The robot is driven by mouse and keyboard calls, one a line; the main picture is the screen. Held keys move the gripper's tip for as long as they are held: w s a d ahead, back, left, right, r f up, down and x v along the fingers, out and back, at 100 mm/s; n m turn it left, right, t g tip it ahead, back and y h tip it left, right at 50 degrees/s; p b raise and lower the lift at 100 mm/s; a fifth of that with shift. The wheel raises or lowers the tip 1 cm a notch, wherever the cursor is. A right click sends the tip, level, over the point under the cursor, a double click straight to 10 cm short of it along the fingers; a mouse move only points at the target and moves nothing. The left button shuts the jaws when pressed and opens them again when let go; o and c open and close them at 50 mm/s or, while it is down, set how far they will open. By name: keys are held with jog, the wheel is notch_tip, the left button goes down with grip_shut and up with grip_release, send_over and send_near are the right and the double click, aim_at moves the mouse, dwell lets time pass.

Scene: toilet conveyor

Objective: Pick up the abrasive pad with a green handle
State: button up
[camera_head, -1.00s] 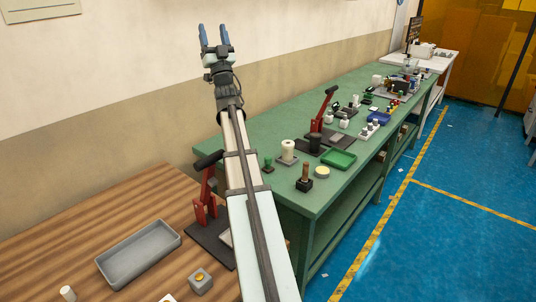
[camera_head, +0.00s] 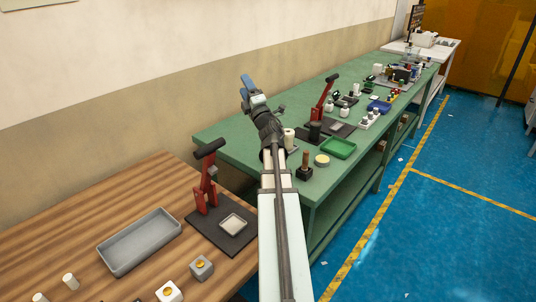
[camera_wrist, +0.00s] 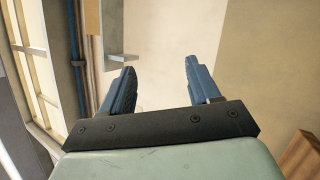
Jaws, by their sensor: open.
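The abrasive pad with a green handle does not show now; my arm covers the near left part of the green table (camera_head: 225,140), where a small green-handled piece stood in the earlier head view. My gripper (camera_head: 246,88) is raised above the back edge of that table, in front of the wall, with its blue fingers pointing up and left. In the wrist view my gripper (camera_wrist: 160,68) has its two fingers apart with nothing between them. The wrist view shows wall and a window frame, and no pad.
Near my arm on the green table are a white spool (camera_head: 289,138), a block with a brown handle (camera_head: 305,167), a green tray (camera_head: 338,148) and a red lever press (camera_head: 321,100). A wooden table (camera_head: 120,200) at left holds a grey tray (camera_head: 139,242) and another red press (camera_head: 207,180).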

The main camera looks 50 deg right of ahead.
jog(key=shift+s+d+f+n+g+h, duration=0.15)
jog(key=shift+s+d+f+n+g, duration=0.3)
jog(key=shift+s+f+n+g, duration=2.65)
jog(key=shift+s+d+f+n+t+h, duration=0.1)
jog(key=shift+s+d+f+n+t, duration=1.1)
jog(key=shift+f, duration=4.75)
jog(key=shift+s+a+f+n+g+h, duration=0.2)
jog(key=shift+s+f+n+g, duration=1.05)
jog(key=shift+f+n, duration=2.45)
jog(key=shift+m, duration=0.9)
jog(key=w+d, duration=0.1)
jog(key=w, duration=0.1)
jog(key=w+d+f, duration=0.1)
jog(key=w, duration=0.1)
jog(key=w+d, duration=0.2)
jog(key=shift+w+f, duration=0.4)
jog(key=shift+g, duration=0.25)
jog(key=shift+a, duration=0.1)
jog(key=shift+c, duration=0.3)
jog(key=c, duration=1)
jog(key=shift+r, duration=0.15)
